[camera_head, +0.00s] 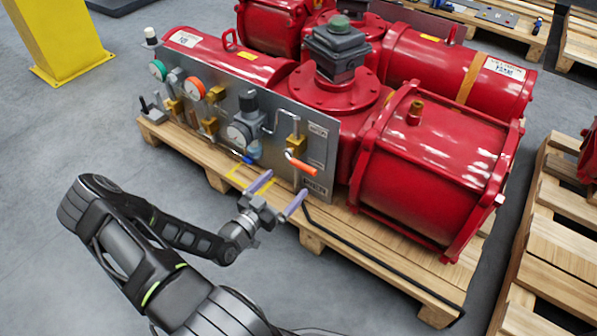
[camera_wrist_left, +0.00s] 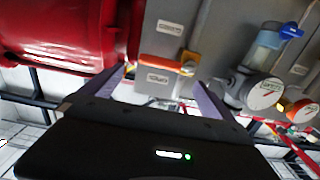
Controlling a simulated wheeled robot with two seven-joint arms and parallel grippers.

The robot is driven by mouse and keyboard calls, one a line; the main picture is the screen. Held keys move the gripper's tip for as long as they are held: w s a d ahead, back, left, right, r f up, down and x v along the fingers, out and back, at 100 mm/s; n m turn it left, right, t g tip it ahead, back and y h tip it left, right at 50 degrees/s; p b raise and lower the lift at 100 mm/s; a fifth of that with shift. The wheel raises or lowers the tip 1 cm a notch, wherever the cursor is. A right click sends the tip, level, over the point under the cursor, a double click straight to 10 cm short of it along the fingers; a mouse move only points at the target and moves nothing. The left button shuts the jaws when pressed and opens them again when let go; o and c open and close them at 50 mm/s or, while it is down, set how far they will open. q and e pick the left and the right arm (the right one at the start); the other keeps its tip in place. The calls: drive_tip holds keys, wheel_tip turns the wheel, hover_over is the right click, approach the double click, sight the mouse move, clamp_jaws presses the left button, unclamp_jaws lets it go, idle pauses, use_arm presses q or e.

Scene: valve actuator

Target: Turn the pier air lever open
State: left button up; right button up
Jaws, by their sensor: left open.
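An orange-handled lever (camera_head: 301,164) is on a brass valve (camera_head: 296,143) near the right end of the grey panel, its handle pointing right and slightly down. Label text is too small to read in the head view. My left gripper (camera_head: 287,182) is open and empty, just in front of and below the lever, with its two purple-grey fingers apart and pointing at the panel. In the left wrist view the orange lever (camera_wrist_left: 165,66) shows beyond and between the open fingers (camera_wrist_left: 158,80), apart from them. My right gripper is not in view.
The grey panel (camera_head: 325,150) carries gauges (camera_head: 239,135), valves and a small blue handle (camera_head: 243,157) left of the lever. A large red actuator (camera_head: 430,165) stands behind it on a wooden pallet (camera_head: 400,268). A black hose (camera_head: 350,255) runs along the pallet. Floor in front is clear.

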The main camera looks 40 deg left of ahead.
sight(301, 168)
use_arm(q)
drive_tip(key=w+b, duration=0.2)
drive_tip(key=w, duration=0.5)
drive_tip(key=shift+w, duration=0.35)
drive_tip(key=c, duration=2.1)
drive_tip(key=shift+o, duration=0.2)
